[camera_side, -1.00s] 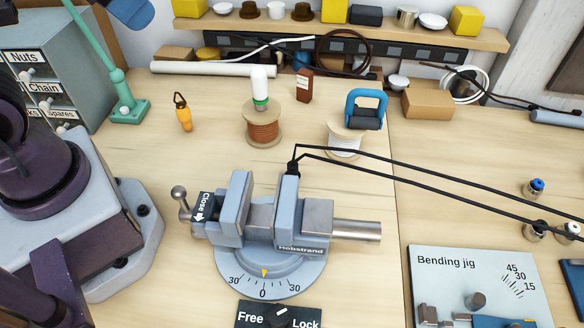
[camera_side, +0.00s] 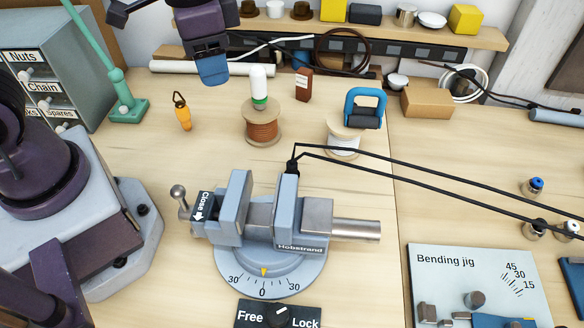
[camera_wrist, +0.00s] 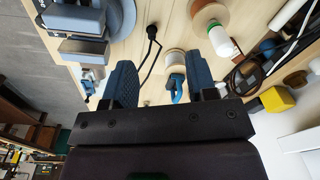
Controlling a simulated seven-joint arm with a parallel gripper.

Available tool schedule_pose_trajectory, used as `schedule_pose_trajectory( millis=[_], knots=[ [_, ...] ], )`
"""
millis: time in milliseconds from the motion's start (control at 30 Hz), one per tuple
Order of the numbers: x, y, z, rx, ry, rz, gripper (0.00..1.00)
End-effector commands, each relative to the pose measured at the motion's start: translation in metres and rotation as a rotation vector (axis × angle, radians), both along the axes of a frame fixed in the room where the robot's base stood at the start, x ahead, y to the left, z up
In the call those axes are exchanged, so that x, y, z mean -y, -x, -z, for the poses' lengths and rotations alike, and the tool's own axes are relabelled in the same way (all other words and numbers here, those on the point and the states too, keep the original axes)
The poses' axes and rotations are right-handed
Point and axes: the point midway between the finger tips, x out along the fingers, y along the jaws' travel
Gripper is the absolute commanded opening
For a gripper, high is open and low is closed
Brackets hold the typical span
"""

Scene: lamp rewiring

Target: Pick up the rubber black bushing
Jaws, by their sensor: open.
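In the wrist view the same black piece (camera_wrist: 152,32) shows near the top centre, beyond the gap between my fingers. My gripper (camera_side: 213,72) hangs above the back left of the bench, well apart from the black piece and to its upper left. In the wrist view the two fingers of my gripper (camera_wrist: 161,82) are spread, with nothing held between them.
The vise (camera_side: 262,222) stands at the front middle. A copper wire spool (camera_side: 263,131) carries a white-and-green bottle (camera_side: 259,82). Black cords run right, above the bending jig (camera_side: 437,285). The bench left of the copper spool is mostly clear.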

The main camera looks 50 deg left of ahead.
Motion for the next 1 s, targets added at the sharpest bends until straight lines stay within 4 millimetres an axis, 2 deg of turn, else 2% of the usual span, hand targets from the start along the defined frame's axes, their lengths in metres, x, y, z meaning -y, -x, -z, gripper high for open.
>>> schedule_pose_trajectory(
  millis=[33, 200, 400, 467, 533, 733, 1000],
  knots=[
    [0.007, -0.010, 0.017, -0.045, -0.009, 0.077, 0.52],
    [0.032, -0.040, 0.070, -0.132, -0.017, 0.362, 0.52],
    [0.057, -0.069, 0.122, -0.159, -0.003, 0.712, 0.52],
    [0.062, -0.079, 0.126, -0.134, -0.004, 0.810, 0.52],
    [0.064, -0.089, 0.121, -0.095, -0.013, 0.896, 0.52],
    [0.065, -0.093, 0.126, -0.076, -0.021, 1.011, 0.52],
    [0.065, -0.091, 0.174, -0.080, -0.021, 1.014, 0.52]
  ],
)
